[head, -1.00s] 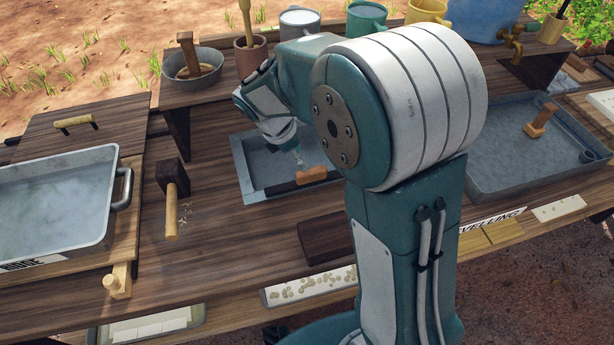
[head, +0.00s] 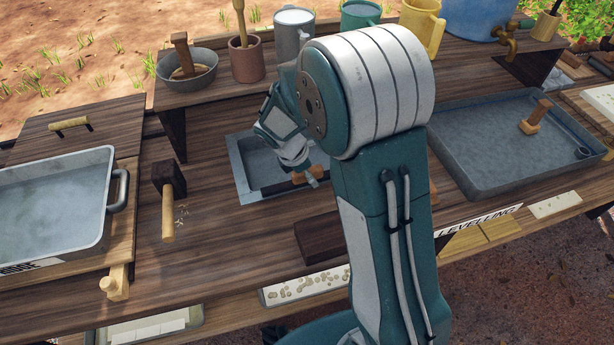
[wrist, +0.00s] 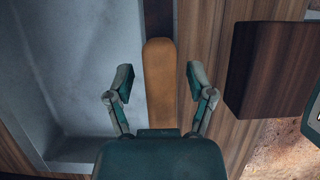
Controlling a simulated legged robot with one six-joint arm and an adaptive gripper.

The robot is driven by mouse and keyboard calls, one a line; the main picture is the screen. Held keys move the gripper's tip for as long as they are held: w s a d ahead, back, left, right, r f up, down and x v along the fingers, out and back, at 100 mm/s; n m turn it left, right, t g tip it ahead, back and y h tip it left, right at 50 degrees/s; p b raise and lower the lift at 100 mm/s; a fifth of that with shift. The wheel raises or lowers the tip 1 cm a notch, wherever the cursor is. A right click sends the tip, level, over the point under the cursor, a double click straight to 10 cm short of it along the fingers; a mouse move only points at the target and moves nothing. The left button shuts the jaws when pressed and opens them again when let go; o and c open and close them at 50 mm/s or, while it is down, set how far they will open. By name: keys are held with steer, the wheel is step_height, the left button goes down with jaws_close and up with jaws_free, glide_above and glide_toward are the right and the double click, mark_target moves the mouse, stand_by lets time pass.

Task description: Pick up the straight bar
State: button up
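The straight bar has an orange-brown wooden handle (wrist: 160,105) and a dark strip (wrist: 158,18) running on from it. In the head view the dark strip (head: 275,190) lies along the near rim of the sunken grey basin (head: 240,170), partly hidden by my arm. My gripper (wrist: 160,78) is open in the wrist view, one finger on each side of the handle, with a gap on both sides. In the head view my gripper (head: 312,178) is low over the handle end, its fingers mostly hidden.
A dark wooden block (wrist: 270,70) lies close to the right of the handle in the wrist view. A wooden mallet (head: 169,205) and a grey tray (head: 55,200) are at left. A larger tray (head: 470,160) is at right. Mugs and pots stand on the back shelf.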

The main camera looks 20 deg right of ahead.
jaws_close()
steer(key=shift+r, duration=0.5)
step_height(320, 180, up, 3)
steer(key=shift+f, duration=0.2)
steer(key=s+r, duration=0.9)
steer(key=s, duration=0.5)
steer(key=shift+r, duration=0.25)
